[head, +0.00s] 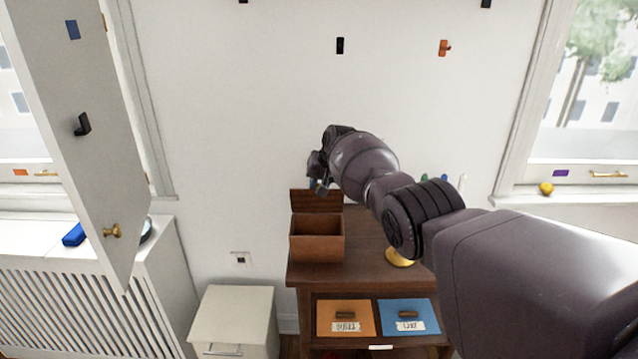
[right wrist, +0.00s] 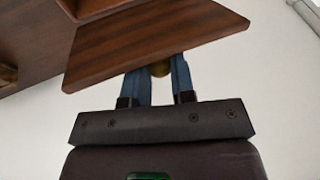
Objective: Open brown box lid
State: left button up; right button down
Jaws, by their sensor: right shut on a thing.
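The brown box (head: 316,241) stands on the left part of a dark wooden cabinet top. Its lid (head: 316,200) is raised, standing up at the box's back edge, and the box's open top shows. My right gripper (head: 318,184) is at the lid's upper edge, partly hidden by its own wrist. In the right wrist view, the lid (right wrist: 155,42) is a dark wood panel with a small brass knob (right wrist: 160,69) at its edge. The blue fingers are shut on this knob. My left gripper is not in view.
The dark cabinet (head: 372,250) has orange and blue drawer fronts below. A gold object (head: 400,258) and small coloured items (head: 440,179) are on its top, partly behind my arm. A white cabinet (head: 233,315) is at left. A white door (head: 75,120) stands open at far left.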

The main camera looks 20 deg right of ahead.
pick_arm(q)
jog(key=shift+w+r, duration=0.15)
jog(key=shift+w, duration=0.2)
pick_arm(e)
jog(key=c, duration=0.9)
grip_release()
jog(key=shift+d, duration=0.1)
jog(key=shift+c, duration=0.2)
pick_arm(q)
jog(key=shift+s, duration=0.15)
pick_arm(e)
jog(key=shift+r, duration=0.15)
jog(key=p+v, duration=0.5)
jog(key=v, duration=0.3)
jog(key=shift+s+r, duration=0.1)
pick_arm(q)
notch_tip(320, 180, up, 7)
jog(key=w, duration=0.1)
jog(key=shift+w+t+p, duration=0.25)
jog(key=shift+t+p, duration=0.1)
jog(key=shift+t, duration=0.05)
pick_arm(e)
jog(key=shift+v, duration=1.1)
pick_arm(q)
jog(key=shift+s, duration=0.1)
pick_arm(e)
jog(key=shift+c, duration=0.5)
